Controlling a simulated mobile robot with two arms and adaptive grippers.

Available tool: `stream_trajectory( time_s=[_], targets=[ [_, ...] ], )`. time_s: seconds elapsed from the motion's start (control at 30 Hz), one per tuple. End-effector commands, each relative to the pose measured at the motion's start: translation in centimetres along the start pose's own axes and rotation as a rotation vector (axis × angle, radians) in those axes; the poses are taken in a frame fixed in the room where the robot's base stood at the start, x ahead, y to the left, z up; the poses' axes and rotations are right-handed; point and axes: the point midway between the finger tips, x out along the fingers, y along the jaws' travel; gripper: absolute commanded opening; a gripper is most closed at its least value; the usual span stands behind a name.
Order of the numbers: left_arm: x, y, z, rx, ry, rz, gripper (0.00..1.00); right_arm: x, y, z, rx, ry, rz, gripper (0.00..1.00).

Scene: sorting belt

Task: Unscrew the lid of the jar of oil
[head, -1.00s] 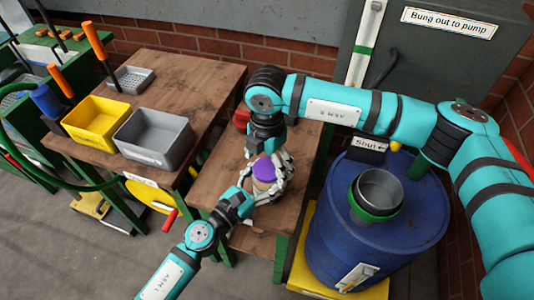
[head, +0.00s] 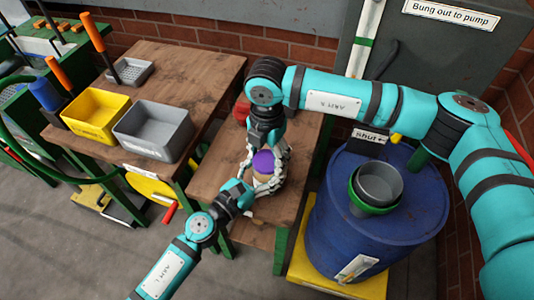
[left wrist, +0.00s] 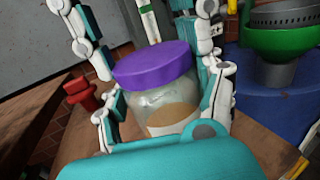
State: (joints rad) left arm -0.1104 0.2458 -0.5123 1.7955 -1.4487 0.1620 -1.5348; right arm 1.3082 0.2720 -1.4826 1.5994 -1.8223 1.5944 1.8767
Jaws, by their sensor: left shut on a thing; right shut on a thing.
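The jar of oil is a clear glass jar (left wrist: 160,103) with amber oil low inside and a purple lid (left wrist: 155,63). It stands upright between my grippers over the small wooden bench, and the lid also shows in the head view (head: 263,162). My left gripper (head: 252,190) reaches in from the lower left and is shut on the jar's body, with a finger on each side in the left wrist view. My right gripper (head: 270,172) comes down from above and is shut on the lid. Its fingers partly hide the jar in the head view.
A blue drum (head: 335,225) with a green-rimmed funnel and grey pot (head: 380,183) stands close on the right. A wooden table (head: 190,80) with a yellow bin (head: 95,112) and a grey bin (head: 152,130) is on the left. A red object (left wrist: 82,93) stands behind the jar.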

Motion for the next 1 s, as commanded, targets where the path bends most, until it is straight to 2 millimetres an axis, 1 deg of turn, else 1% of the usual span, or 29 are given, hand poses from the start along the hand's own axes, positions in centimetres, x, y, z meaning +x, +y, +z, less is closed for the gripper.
stream_trajectory(
  time_s=[1.0],
  targets=[
    [0.01,-0.07,0.05,-0.001,-0.001,-0.002,0.00,-0.20,0.03,0.01,-2.634,-0.003,-0.001,0.21]
  ],
)
